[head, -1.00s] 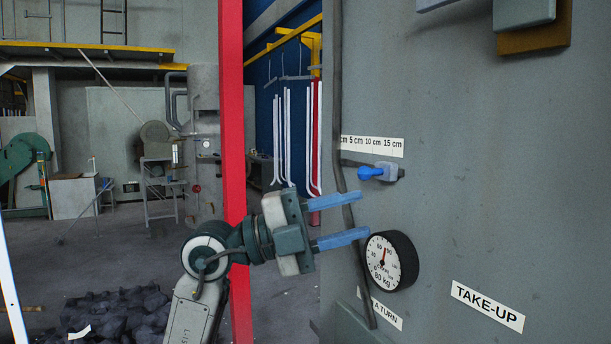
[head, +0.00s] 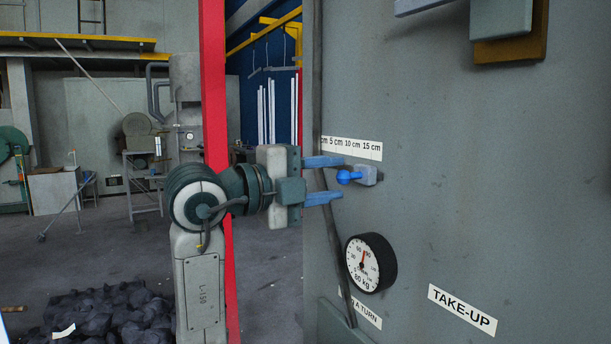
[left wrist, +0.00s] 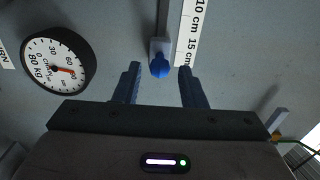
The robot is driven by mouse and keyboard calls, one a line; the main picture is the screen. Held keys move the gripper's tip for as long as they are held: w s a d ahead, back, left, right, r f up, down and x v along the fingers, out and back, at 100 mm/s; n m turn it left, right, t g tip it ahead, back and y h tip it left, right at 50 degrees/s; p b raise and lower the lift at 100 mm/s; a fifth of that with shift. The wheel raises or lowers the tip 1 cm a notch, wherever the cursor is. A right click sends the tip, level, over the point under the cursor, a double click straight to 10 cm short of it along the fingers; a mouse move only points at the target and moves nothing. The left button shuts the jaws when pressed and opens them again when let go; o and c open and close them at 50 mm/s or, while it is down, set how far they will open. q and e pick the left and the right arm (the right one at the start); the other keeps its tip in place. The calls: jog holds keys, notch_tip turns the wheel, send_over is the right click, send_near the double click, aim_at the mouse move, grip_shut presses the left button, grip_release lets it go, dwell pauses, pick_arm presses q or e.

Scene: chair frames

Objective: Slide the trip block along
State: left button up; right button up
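The trip block (head: 367,175) is a small grey block with a blue ball-ended knob (head: 347,177), mounted on the grey panel below a centimetre scale (head: 352,148). My left gripper (head: 325,180) is open, its two blue fingers pointing at the panel, one above and one below the knob's level. In the left wrist view the block (left wrist: 157,46) and its blue knob (left wrist: 158,67) lie between the open fingers (left wrist: 158,82), with a gap on each side. The fingers do not appear to touch the knob. My right gripper is not in view.
A round dial gauge (head: 371,263) sticks out of the panel below my left gripper. A "TAKE-UP" label (head: 462,310) is at lower right. A red post (head: 215,90) stands behind my arm.

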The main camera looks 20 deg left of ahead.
pick_arm(q)
jog(key=shift+w+d, duration=0.4)
jog(key=shift+w, duration=0.15)
jog(key=shift+c, duration=0.7)
jog(key=shift+d, duration=0.1)
jog(key=c, duration=0.6)
jog(key=shift+w+a+b, duration=0.15)
jog(key=shift+w+a, duration=0.85)
jog(key=shift+a, duration=0.3)
jog(key=shift+w+a+b, duration=0.1)
jog(key=shift+w+a, duration=0.95)
jog(key=shift+a, duration=0.25)
jog(key=shift+w+a+b, duration=0.15)
jog(key=shift+w+a, duration=0.85)
jog(key=shift+a, duration=0.3)
jog(key=shift+c, duration=0.2)
jog(key=o, duration=1)
jog(key=shift+a, duration=0.1)
